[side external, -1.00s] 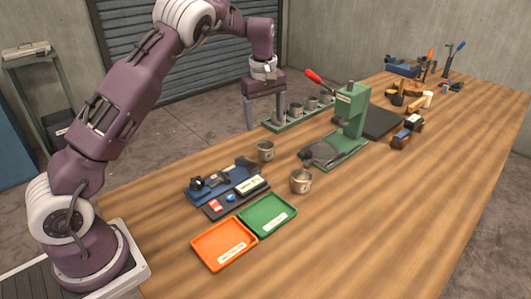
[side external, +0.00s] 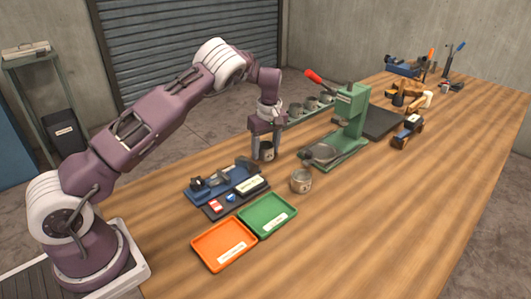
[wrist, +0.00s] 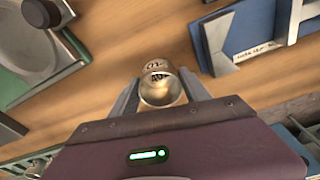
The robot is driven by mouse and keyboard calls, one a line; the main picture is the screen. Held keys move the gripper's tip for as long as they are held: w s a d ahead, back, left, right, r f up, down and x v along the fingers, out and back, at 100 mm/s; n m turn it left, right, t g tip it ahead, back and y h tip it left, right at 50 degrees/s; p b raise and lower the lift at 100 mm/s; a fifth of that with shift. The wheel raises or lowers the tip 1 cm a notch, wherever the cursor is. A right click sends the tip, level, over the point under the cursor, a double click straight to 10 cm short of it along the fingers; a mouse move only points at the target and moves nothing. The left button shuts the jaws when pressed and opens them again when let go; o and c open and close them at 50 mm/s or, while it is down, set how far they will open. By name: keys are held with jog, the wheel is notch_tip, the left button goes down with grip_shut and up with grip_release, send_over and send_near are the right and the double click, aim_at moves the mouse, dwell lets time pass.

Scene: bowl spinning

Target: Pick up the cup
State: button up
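A small grey metal cup (side external: 267,151) with dark markings stands upright on the wooden table, behind the blue fixture. My gripper (side external: 266,155) is lowered over it, with one finger on each side. In the wrist view the cup (wrist: 160,85) sits between the two fingers of my gripper (wrist: 160,82), and its open rim faces the camera. The fingers look spread around the cup; contact with its wall is not clear. A second similar cup (side external: 301,181) stands in front and to the right, clear of my gripper.
A green press (side external: 348,125) with a red-handled lever stands to the right. A blue fixture (side external: 222,181) is in front. Orange (side external: 224,244) and green (side external: 267,215) trays lie nearer the front. A rack (side external: 292,122) with several cups is behind. The table's right front is clear.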

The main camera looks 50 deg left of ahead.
jog(key=shift+r, duration=0.1)
jog(key=c, duration=0.9)
notch_tip(320, 180, up, 10)
jog(key=s+d+r+m+t+h, duration=0.1)
jog(key=s+d+m, duration=1.2)
jog(key=s+m, duration=0.15)
jog(key=w+a+n, duration=0.4)
jog(key=w, duration=0.1)
jog(key=w+a+n, duration=0.4)
jog(key=n, duration=0.1)
jog(key=w+a+f+n+g+y, duration=0.1)
jog(key=w+a+n, duration=0.4)
jog(key=shift+w+f+n, duration=0.1)
jog(key=shift+w+n, duration=0.15)
jog(key=shift+w, duration=0.05)
